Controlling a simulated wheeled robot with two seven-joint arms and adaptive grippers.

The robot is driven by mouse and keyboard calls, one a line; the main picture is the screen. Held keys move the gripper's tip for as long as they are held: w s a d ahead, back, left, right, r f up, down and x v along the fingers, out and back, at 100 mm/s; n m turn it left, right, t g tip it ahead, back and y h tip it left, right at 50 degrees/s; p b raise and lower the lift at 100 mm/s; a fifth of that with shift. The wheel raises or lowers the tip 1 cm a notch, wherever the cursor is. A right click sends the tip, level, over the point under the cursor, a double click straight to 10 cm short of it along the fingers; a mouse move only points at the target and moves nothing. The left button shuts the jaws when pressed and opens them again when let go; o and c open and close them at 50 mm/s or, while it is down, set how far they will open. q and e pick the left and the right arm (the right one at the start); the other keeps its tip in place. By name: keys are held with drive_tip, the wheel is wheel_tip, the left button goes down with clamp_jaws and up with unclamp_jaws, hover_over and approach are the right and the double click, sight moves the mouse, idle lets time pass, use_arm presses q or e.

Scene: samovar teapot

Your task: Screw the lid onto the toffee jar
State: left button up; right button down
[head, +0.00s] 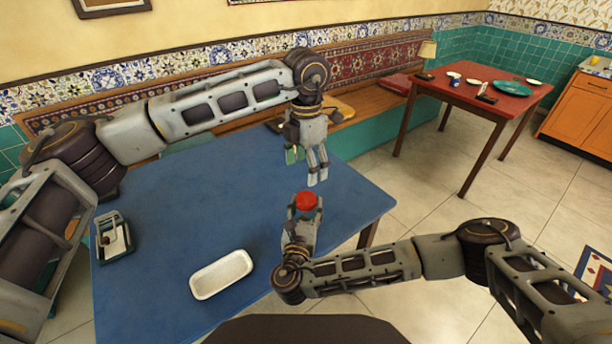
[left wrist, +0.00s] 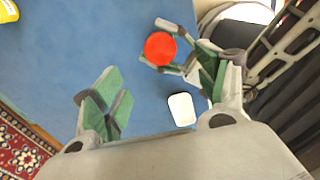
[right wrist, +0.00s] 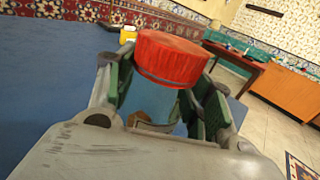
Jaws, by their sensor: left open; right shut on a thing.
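The toffee jar (right wrist: 152,102) is clear, with something brown low inside. The red lid (right wrist: 170,58) sits on its mouth; I cannot tell how tightly. The lid also shows in the head view (head: 306,201) and the left wrist view (left wrist: 160,48). My right gripper (head: 304,213) is shut around the jar's sides, near the table's right front edge; its fingers hide part of the jar. My left gripper (head: 305,166) is open and empty, pointing down, beyond and above the lid, touching nothing. In the left wrist view the lid lies beyond its fingers.
A yellow object (right wrist: 128,34) stands toward the back. Much of the blue top is bare. A red table (head: 470,95) with dishes stands apart.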

use_arm(q)
drive_tip(key=shift+r, duration=0.75)
use_arm(e)
drive_tip(key=c, duration=0.5)
unclamp_jaws()
drive_tip(key=shift+s, duration=0.2)
drive_tip(key=shift+s+a, duration=0.3)
drive_tip(key=shift+s, duration=1.6)
drive_tip(key=shift+s+a, duration=0.35)
drive_tip(key=shift+s, duration=1.6)
drive_tip(key=shift+s+a, duration=0.3)
drive_tip(key=shift+s, duration=1.6)
use_arm(q)
wheel_tip(320, 180, up, 9)
drive_tip(key=p, duration=0.9)
use_arm(e)
wheel_tip(320, 180, up, 9)
use_arm(q)
drive_tip(key=shift+r+p, duration=0.45)
drive_tip(key=shift+p, duration=0.05)
use_arm(e)
drive_tip(key=shift+r, duration=0.45)
